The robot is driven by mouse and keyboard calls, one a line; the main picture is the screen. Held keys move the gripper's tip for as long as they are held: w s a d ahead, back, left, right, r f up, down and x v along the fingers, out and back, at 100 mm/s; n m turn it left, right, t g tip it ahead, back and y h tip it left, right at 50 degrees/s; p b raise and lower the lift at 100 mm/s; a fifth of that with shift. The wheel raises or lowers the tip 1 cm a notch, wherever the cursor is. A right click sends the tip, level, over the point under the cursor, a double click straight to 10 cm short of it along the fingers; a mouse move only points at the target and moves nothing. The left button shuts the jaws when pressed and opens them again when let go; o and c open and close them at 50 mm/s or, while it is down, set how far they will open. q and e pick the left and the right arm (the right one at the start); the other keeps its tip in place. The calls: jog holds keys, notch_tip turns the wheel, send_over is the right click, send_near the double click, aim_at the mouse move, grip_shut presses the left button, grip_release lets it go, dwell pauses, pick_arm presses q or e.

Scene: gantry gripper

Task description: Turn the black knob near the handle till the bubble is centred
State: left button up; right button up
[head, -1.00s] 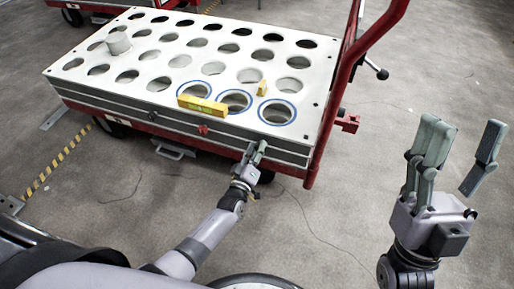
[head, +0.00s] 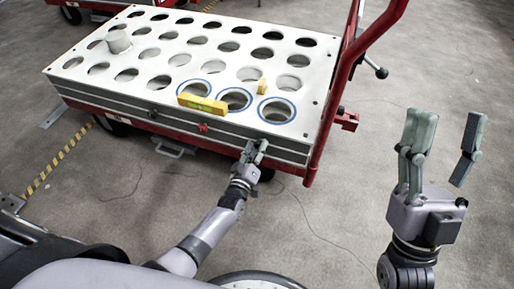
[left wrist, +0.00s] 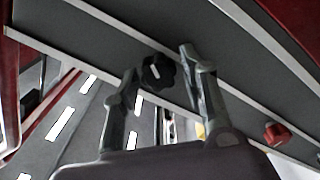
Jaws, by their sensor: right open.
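The black knob (left wrist: 158,72) sits on the grey side rail of the cart, near its red handle end. In the left wrist view it lies between the two fingers of my left gripper (left wrist: 160,64). The fingers are apart, with a small gap beside the knob on the right; contact on the left is unclear. In the head view my left gripper (head: 255,150) is at the rail's right part and hides this knob. A yellow level (head: 203,104) with a green vial lies on the white top; its bubble is too small to read. My right gripper (head: 443,140) is open and empty, off the cart's right side.
A second, short yellow level (head: 262,87) stands between holes on the white top plate (head: 75,62). A red knob (head: 203,129) is further left along the rail. A white cylinder (head: 118,41) stands at the back left. The red handle (head: 378,30) rises at the right.

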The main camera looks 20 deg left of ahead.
pick_arm(q)
jog(key=shift+o, duration=0.9)
jog(key=s, duration=1.2)
jog(key=shift+a, duration=0.2)
